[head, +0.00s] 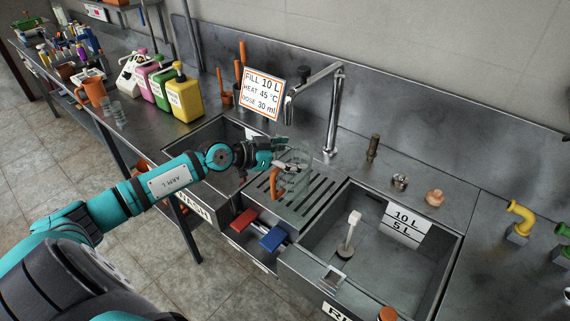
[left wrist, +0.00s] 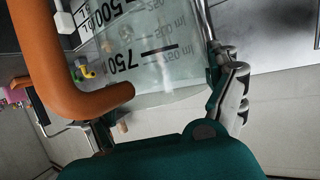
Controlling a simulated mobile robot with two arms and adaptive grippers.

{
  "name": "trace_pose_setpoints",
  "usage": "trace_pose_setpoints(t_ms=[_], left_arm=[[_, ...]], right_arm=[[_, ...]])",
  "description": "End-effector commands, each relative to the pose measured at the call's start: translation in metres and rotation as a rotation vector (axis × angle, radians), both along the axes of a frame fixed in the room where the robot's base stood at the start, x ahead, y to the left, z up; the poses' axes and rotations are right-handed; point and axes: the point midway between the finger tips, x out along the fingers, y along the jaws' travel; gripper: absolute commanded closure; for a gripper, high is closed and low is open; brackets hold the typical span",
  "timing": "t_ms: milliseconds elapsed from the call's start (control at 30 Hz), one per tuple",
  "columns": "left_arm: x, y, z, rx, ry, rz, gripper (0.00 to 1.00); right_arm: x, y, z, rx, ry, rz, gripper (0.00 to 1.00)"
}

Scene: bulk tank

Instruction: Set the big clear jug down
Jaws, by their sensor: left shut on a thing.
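The big clear jug (head: 294,178) has an orange handle and is over the ribbed drainer (head: 318,205) between the two sinks. In the head view I cannot tell whether its base touches the ribs. My left gripper (head: 284,158) is shut on the jug's clear body. In the left wrist view the jug (left wrist: 150,60) shows dark volume marks, including 500 and 750, with its orange handle at the left. The fingers of the left gripper (left wrist: 165,105) lie on either side of the jug. My right gripper is in neither view.
A tall tap (head: 333,105) stands behind the drainer, and a sign (head: 262,92) is at its left. The right sink (head: 390,262) holds a white-topped upright plug. Red (head: 243,220) and blue (head: 273,239) handles sit in front. Coloured jerrycans (head: 185,97) stand on the left counter.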

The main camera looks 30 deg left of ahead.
Motion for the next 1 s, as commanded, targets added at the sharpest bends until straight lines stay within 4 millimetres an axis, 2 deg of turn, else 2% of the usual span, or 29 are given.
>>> trace_pose_setpoints(t_ms=[33,100,300,533,933,967,1000], left_arm=[[0.005,0.01,-0.004,-0.005,-0.003,0.003,0.61],[0.01,0.02,-0.004,-0.006,-0.001,0.003,0.61],[0.014,0.03,-0.008,-0.007,0.0,-0.003,0.61],[0.014,0.03,-0.036,-0.008,0.0,-0.001,0.62],[0.014,0.03,-0.041,-0.007,0.0,-0.003,0.62],[0.014,0.03,-0.041,-0.006,0.001,-0.003,0.06],[0.014,0.03,-0.041,-0.005,0.0,-0.003,0.01]], right_arm=[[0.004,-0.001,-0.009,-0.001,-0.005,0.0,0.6],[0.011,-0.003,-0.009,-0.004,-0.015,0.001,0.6],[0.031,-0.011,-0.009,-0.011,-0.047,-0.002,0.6],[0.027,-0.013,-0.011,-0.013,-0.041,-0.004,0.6],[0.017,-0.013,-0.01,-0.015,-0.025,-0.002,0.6],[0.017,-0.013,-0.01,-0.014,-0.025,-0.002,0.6],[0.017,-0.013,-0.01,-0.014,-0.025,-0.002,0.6]])
